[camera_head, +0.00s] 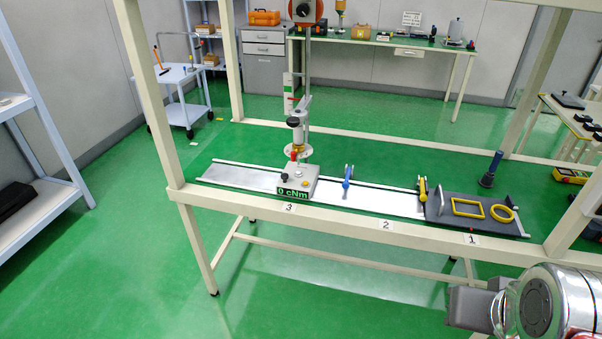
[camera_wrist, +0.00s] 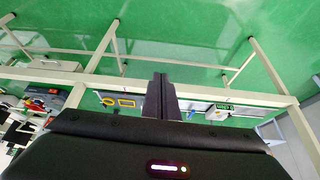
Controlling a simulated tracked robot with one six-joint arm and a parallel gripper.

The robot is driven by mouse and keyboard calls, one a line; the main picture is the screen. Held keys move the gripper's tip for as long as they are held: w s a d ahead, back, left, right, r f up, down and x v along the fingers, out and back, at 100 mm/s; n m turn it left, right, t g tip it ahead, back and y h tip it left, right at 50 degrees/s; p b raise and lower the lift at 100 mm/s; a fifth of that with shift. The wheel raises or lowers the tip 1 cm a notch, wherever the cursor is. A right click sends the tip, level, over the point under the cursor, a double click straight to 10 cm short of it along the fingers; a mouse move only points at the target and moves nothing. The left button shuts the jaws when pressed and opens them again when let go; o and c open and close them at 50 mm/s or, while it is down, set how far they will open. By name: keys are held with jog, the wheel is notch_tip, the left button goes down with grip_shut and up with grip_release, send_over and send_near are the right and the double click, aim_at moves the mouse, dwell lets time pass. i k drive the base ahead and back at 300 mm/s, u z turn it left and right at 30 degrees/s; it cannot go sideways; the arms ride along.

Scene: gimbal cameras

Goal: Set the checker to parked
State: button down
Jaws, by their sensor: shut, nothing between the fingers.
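The checker (camera_head: 297,185) is a light grey box with a green display reading "0 cNm". It sits on the metal rail (camera_head: 235,176) behind label 3, left of the blue lever (camera_head: 347,181). A round plate and an upright spindle stand above it. In the wrist view the checker (camera_wrist: 217,112) shows small, right of the fingers. My gripper (camera_head: 468,308) is at the lower right in the head view, in front of the bench and far from the checker. In the wrist view my gripper (camera_wrist: 161,97) has its dark fingers together, with nothing between them.
A yellow lever (camera_head: 423,189) stands at the rail's right part. A dark panel (camera_head: 455,213) carries a yellow rectangular frame and a yellow ring. A dark blue funnel-like piece (camera_head: 490,169) stands behind it. Cream bench posts (camera_head: 153,95) frame the bench. Green floor in front is open.

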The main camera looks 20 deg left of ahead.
aim_at(290, 183)
jog(key=u, duration=0.1)
jog(key=i, duration=1.35)
jog(key=u, duration=2.35)
